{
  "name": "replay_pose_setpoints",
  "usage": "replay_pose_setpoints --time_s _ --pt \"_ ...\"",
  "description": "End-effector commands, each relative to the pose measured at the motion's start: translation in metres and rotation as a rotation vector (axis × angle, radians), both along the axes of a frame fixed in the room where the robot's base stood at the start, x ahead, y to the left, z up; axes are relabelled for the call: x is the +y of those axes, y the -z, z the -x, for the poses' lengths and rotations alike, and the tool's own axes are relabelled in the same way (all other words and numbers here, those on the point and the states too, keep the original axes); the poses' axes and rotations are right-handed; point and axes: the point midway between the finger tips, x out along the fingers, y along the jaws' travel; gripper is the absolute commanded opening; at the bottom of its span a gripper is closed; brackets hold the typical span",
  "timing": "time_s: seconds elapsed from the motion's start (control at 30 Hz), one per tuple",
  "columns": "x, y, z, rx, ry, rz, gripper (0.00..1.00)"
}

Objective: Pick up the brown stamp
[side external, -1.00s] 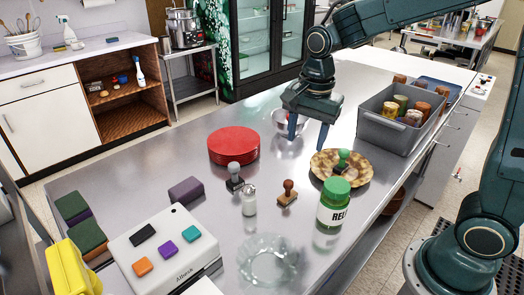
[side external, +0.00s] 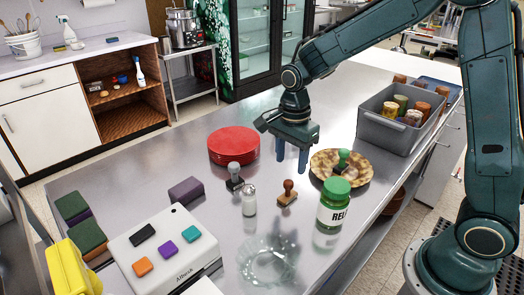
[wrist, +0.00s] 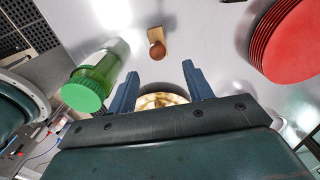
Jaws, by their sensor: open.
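The brown stamp (side external: 288,193) stands upright on the steel table, with a reddish-brown knob on a tan wooden base. In the wrist view the brown stamp (wrist: 156,47) shows beyond the fingertips, roughly in line with the gap between them. My gripper (side external: 292,172) is open and empty, above the table and behind the stamp in the side view. In the wrist view my gripper's blue fingers (wrist: 160,80) are spread apart, with nothing between their tips.
A patterned plate (side external: 324,175) holds a green stamp (side external: 343,160). Red plates (side external: 234,145) are stacked behind. A clear glass dish (side external: 267,262) lies in front.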

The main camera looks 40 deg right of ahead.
Motion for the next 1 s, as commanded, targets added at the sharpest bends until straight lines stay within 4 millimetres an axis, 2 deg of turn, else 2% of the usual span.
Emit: replay_pose_setpoints --time_s 0.1,0.3,0.73,1.0 --pt "0.000 0.019 0.001 0.004 0.000 0.000 0.51" --pt "0.000 0.043 0.000 0.002 0.000 0.000 0.51" --pt "0.000 0.053 0.001 0.000 -0.001 0.000 0.51" --pt "0.000 0.081 0.004 0.004 -0.001 0.000 0.51"
